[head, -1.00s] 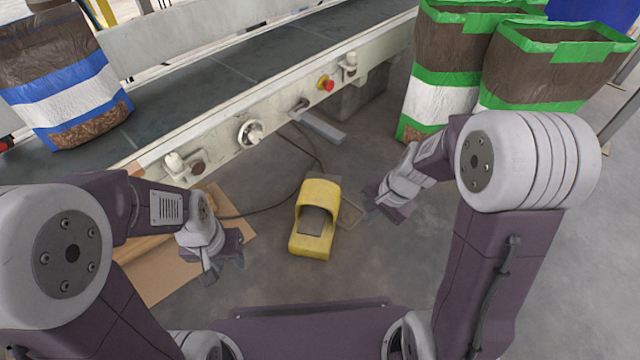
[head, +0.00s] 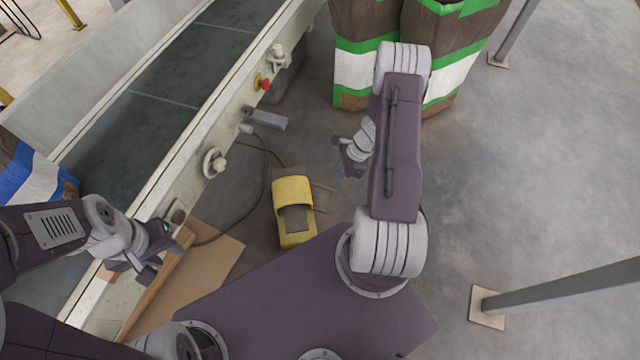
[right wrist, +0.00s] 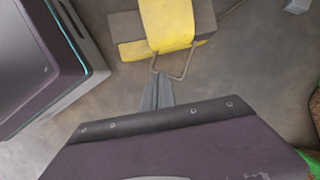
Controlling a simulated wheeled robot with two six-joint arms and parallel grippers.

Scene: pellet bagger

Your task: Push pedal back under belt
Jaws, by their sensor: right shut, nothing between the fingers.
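The yellow foot pedal (head: 292,188) stands on the concrete floor in front of the conveyor belt (head: 165,105), clear of its side frame. Its dark tread shows under the hood. My right gripper (head: 346,163) is shut and empty, low over the floor to the right of the pedal. In the right wrist view its closed fingertips (right wrist: 157,80) are close to a thin wire loop (right wrist: 176,66) on the pedal (right wrist: 168,24); I cannot tell whether they touch. My left gripper (head: 160,254) is open and empty by the conveyor's near side, over a cardboard sheet.
A cable (head: 240,215) runs across the floor near the pedal. A flat cardboard sheet (head: 205,268) lies at the left. Bags with green bands (head: 358,68) stand at the back, and a blue-banded bag (head: 30,172) is on the belt. Open floor lies right, with a grey post (head: 560,292).

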